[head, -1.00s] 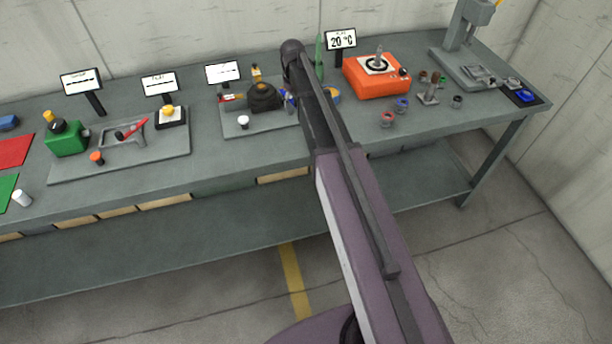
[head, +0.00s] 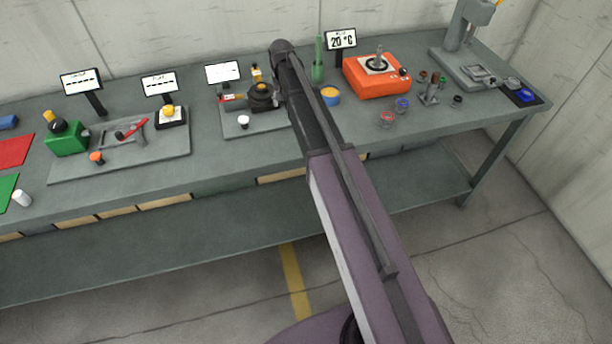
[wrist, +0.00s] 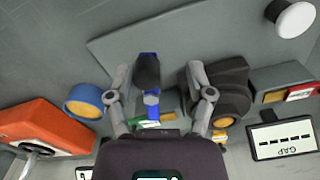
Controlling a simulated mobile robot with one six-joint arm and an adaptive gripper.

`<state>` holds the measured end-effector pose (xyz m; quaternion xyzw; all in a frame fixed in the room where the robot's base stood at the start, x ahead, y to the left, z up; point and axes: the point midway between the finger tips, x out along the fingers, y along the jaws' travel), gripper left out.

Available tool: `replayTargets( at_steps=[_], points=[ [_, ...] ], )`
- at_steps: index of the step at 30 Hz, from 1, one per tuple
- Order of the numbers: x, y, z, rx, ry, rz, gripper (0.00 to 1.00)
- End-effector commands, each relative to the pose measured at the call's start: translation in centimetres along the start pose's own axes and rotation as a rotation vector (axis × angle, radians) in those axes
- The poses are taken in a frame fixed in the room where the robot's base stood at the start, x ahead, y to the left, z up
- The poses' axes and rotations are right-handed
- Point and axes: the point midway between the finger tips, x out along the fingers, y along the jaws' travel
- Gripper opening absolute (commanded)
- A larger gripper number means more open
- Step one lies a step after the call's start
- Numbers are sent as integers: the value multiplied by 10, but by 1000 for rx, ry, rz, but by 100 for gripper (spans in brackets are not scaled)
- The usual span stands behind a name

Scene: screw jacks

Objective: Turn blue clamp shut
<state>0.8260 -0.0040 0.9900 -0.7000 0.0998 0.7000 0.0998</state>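The blue clamp (wrist: 152,104) shows in the wrist view as a blue piece with a dark grey handle-like part (wrist: 148,72) pointing up the picture. It stands at the edge of a grey plate (wrist: 190,25), beside a black rounded block (wrist: 222,88). My gripper (wrist: 158,74) is open, with one finger on each side of the clamp's dark part. Gaps show on both sides, and I see no contact. In the head view my arm hides the clamp and most of my gripper.
The black block (head: 262,96) also shows in the head view, with a white knob (head: 243,121) in front. A blue-and-yellow round container (head: 330,96) and an orange box (head: 376,76) stand to the right. A sign reading GAP (wrist: 283,139) stands beside the plate.

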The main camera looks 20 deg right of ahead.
Motion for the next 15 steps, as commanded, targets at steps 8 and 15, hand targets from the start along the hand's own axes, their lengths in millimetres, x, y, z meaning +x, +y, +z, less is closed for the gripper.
replayTargets(
  at_steps=[8,15],
  points=[
    [-22,-3,-1,46,0,0,67],
    [-42,-2,-1,44,0,0,67]
  ],
)
